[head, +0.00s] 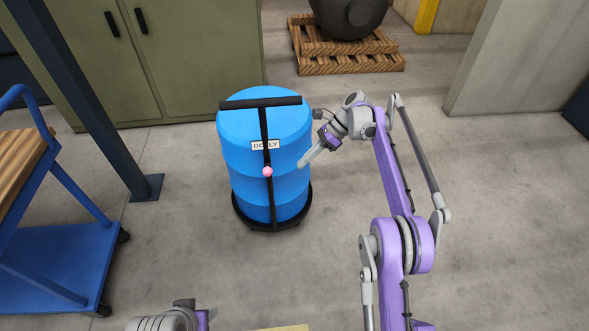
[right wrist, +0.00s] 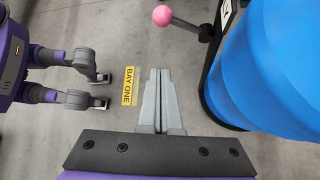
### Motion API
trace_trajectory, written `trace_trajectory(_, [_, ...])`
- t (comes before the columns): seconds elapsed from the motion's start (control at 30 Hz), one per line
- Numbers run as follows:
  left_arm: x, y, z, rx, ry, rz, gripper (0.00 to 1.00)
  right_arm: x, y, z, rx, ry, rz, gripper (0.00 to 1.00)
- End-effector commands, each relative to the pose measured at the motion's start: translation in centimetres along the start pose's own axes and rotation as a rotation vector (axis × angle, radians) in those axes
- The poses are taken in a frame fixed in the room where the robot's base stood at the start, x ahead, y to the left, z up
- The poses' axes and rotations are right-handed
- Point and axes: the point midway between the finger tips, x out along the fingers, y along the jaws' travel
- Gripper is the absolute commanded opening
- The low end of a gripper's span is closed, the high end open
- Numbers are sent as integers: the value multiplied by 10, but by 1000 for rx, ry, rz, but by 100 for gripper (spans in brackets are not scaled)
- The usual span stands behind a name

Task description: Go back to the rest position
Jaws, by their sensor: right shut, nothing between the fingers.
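My right gripper (head: 303,162) is beside the blue barrel (head: 262,132), at its right side in the head view. Its grey fingers (right wrist: 165,85) are closed together with nothing between them, as the right wrist view shows. The fingers appear apart from the barrel and the dolly handle. Part of my left wrist (head: 203,318) shows at the bottom edge of the head view; its fingers are out of the frame.
The barrel stands on a black dolly (head: 241,213) with a T-shaped handle (head: 260,102) and a pink ball (head: 268,171). A blue cart (head: 60,262) stands left, near a dark post (head: 85,105). A green cabinet (head: 170,60) is behind.

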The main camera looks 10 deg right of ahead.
Motion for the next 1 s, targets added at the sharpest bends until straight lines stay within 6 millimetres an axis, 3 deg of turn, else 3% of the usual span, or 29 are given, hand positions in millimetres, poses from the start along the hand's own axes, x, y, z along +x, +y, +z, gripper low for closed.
trace_trajectory(0.13, [-2,0,-1,0,1,0,50,-8,0,0,0,0,0,0])
trace_trajectory(0.77, [-2,0,0,0,1,0,50,-12,2,2,-17,9,-6,0])
trace_trajectory(1.0, [-2,0,0,0,1,0,50,-31,34,18,-227,127,-71,0])
